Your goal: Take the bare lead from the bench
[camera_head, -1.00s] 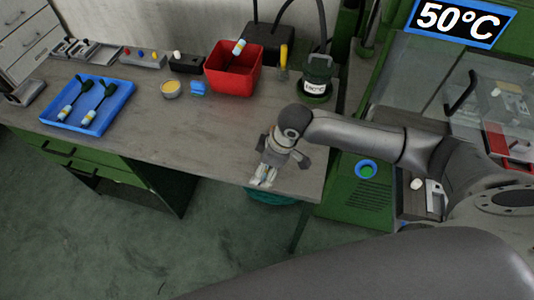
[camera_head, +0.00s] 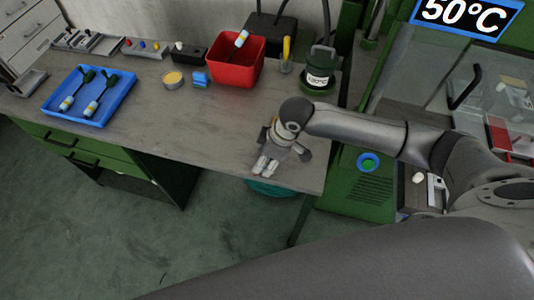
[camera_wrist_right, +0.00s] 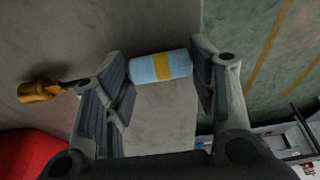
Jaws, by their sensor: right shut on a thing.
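The bare lead shows in the right wrist view as a pale blue sleeve (camera_wrist_right: 160,67) with a yellow band. A short dark cable and a brass-coloured end (camera_wrist_right: 40,91) stick out to the left. My right gripper (camera_wrist_right: 160,55) is shut on the sleeve, with a finger on each side of it. In the head view my right gripper (camera_head: 266,167) points down at the bench's front right edge. The lead is mostly hidden there; a small orange spot beside the gripper may be its end. I cannot tell its height above the bench. My left gripper is not in view.
The grey bench (camera_head: 180,140) is clear in the middle. A red bin (camera_head: 236,70) with a lead in it stands behind. A blue tray (camera_head: 122,104) at left holds two dark-ended leads. A dark green pot (camera_head: 318,80) and the green machine stand right.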

